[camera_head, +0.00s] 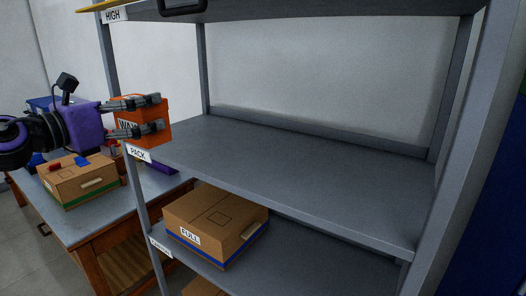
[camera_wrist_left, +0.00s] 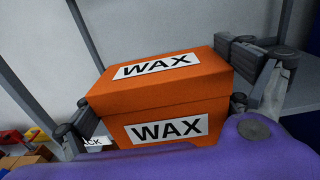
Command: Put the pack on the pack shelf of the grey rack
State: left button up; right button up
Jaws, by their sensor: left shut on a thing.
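The pack is an orange box labelled WAX (camera_head: 157,134). My left gripper (camera_head: 155,114) is shut on it and holds it at the left front post of the grey rack (camera_head: 432,215). In the left wrist view the pack (camera_wrist_left: 165,100) sits between the fingers and looks upright. The pack shelf (camera_head: 290,175), marked by a PACK label (camera_head: 138,153), is the empty middle shelf. The pack is near its left front corner; I cannot tell whether it touches the shelf or post. My right gripper is not in view.
A carton marked FULL (camera_head: 215,222) stands on the shelf below. A HIGH label (camera_head: 113,15) marks the top shelf, with a dark object (camera_head: 184,5) at its edge. A wooden table (camera_head: 90,222) at left holds a cardboard box (camera_head: 82,181). The pack shelf's middle and right are clear.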

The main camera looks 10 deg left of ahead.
aim_at(199, 147)
jog(key=i+l, duration=0.3)
jog(key=i, duration=0.15)
jog(key=i+j, duration=0.2)
jog(key=j, duration=0.2)
jog(key=i+j, duration=0.15)
jog(key=j, duration=0.2)
